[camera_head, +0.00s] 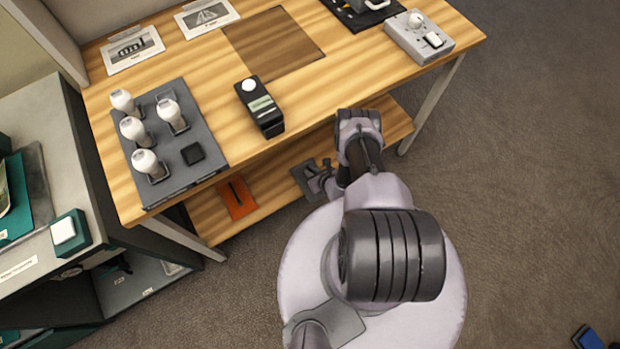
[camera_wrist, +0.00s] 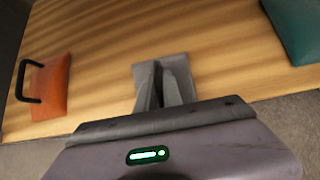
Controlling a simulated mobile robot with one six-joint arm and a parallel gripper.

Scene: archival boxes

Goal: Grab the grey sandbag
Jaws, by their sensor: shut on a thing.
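The grey sandbag (camera_head: 301,181) lies on the wooden lower shelf of the workbench in the head view. In the wrist view the grey sandbag (camera_wrist: 142,76) shows as a flat grey piece behind and around my fingers. My gripper (camera_wrist: 166,80) is shut on it; the fingers hide much of it. In the head view my gripper (camera_head: 318,179) reaches in under the table top from the front, and the table edge and my arm are close around it. I cannot tell whether the bag is clear of the shelf.
An orange bag (camera_wrist: 52,86) with a black handle lies left on the same shelf; it also shows in the head view (camera_head: 237,198). A teal thing (camera_wrist: 297,28) is at right. The table top (camera_head: 200,75) overhangs.

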